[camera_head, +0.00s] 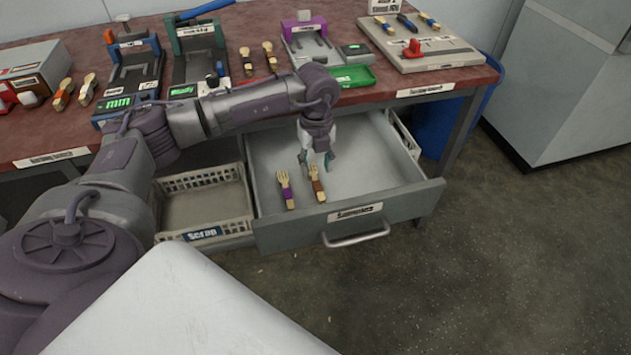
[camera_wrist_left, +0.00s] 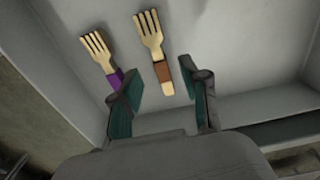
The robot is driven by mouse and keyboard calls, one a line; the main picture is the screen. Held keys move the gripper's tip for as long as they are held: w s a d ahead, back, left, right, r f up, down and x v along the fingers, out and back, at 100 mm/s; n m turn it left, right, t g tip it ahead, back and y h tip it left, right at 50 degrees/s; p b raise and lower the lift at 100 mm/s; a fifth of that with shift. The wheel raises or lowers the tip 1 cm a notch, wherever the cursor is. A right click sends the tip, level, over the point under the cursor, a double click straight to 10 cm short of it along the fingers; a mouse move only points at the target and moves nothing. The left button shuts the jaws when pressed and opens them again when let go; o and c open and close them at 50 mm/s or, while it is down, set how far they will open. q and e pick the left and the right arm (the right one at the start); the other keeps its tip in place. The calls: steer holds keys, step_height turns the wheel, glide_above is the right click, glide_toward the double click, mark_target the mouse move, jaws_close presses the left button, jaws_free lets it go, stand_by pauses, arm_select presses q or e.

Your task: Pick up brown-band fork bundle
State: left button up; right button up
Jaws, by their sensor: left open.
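The brown-band fork bundle (camera_head: 317,184) lies in the open drawer (camera_head: 380,212), in its front left part. In the left wrist view the brown-band bundle (camera_wrist_left: 157,55) has pale wooden tines and a brown band near its handle end. A purple-band fork bundle (camera_head: 286,190) lies just left of it; it also shows in the left wrist view (camera_wrist_left: 101,52). My left gripper (camera_head: 317,166) is open over the drawer. In the left wrist view its fingertips (camera_wrist_left: 162,88) stand on either side of the brown band, and I cannot tell the height. My right gripper is not in view.
A scrap basket (camera_head: 205,181) stands left of the drawer. The rest of the drawer floor is bare.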

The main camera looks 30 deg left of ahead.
mark_target(316, 180)
arm_select(q)
step_height(316, 180, down, 4)
steer(key=shift+s+f+b, duration=0.15)
steer(key=shift+f+b, duration=0.1)
steer(key=shift+b, duration=0.05)
steer(key=shift+f, duration=0.4)
jaws_close()
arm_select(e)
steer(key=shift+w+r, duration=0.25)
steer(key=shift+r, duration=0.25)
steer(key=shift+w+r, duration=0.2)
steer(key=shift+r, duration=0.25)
